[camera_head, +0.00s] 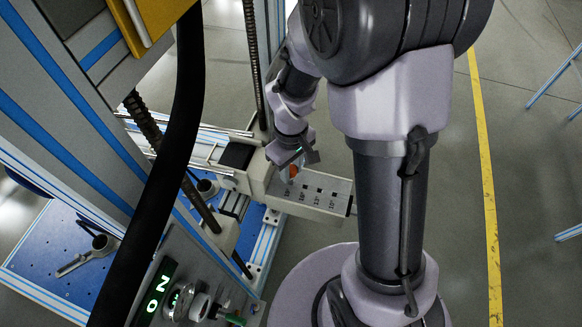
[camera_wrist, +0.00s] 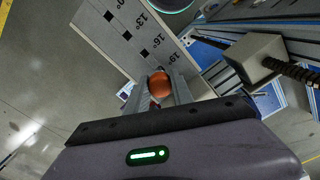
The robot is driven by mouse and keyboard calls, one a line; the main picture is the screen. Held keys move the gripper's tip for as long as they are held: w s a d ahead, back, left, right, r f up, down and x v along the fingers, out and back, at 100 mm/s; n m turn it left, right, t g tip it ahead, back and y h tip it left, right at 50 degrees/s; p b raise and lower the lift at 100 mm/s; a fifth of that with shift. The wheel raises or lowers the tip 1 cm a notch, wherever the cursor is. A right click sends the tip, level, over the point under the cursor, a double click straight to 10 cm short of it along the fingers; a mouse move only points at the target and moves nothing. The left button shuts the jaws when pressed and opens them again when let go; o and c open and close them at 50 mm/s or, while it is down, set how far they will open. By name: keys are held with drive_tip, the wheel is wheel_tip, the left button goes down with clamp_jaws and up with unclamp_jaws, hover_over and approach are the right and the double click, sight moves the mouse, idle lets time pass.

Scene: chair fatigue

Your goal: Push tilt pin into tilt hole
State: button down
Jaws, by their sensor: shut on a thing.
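The tilt pin has an orange round knob (camera_wrist: 160,85), held between the two grey fingers of my gripper (camera_wrist: 161,92). In the head view the orange knob (camera_head: 293,171) shows small at my gripper (camera_head: 298,163), over the left part of the grey plate (camera_head: 325,184). In the wrist view the plate (camera_wrist: 98,35) has a row of dark square holes with angle labels, 13°, 16° and 19° among them. The pin is at the 19° end of the row. The knob and fingers hide the pin's shaft and any hole behind it, so I cannot tell whether it is inserted.
A blue-striped metal frame (camera_head: 60,110) with threaded rods stands left of my arm. A black cable (camera_head: 180,130) hangs in front of it. A control panel with a lit green ON sign (camera_head: 162,278) is at the lower left. Open floor lies to the right.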

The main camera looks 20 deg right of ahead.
drive_tip(key=shift+f+b, duration=1.25)
drive_tip(key=shift+f, duration=0.3)
drive_tip(key=c, duration=1)
unclamp_jaws()
drive_tip(key=shift+c, duration=0.2)
wheel_tip(320, 180, up, 17)
drive_tip(key=p, duration=0.5)
drive_tip(key=shift+r, duration=0.2)
drive_tip(key=m+t+y+b, duration=0.2)
drive_tip(key=m+t+b, duration=0.55)
drive_tip(key=b, duration=1.05)
approach(291, 176)
drive_tip(key=s+a+m+g, duration=0.1)
drive_tip(key=s+a+m, duration=0.1)
drive_tip(key=s+a, duration=0.3)
drive_tip(key=shift+r+g, duration=0.15)
drive_tip(key=shift+g, duration=0.2)
